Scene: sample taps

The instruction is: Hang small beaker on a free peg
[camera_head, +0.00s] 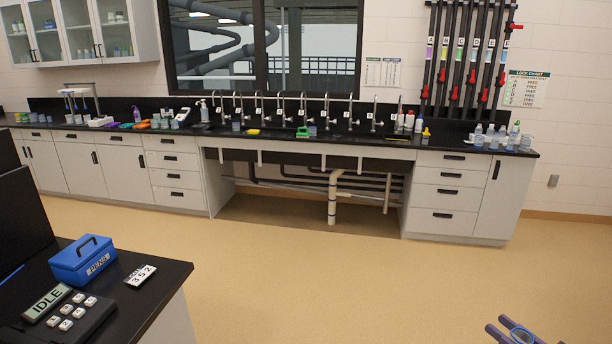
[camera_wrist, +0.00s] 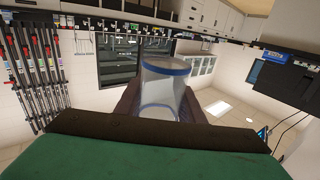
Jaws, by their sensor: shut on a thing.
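The small beaker is clear with a blue rim band; in the wrist view the beaker (camera_wrist: 163,92) sits between the two dark fingers of my gripper (camera_wrist: 160,103). My gripper is shut on it. No peg can be made out clearly in either view. A pale stand with short arms (camera_head: 80,92) is on the far left counter, too small to tell whether it has pegs.
A long black counter (camera_head: 385,141) runs along the back wall with a row of taps (camera_head: 283,108). Several bottles and beakers (camera_head: 503,137) stand at its right end. A near desk (camera_head: 150,285) holds a blue box (camera_head: 83,260) and keypad (camera_head: 70,310). The floor between (camera_head: 300,270) is clear.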

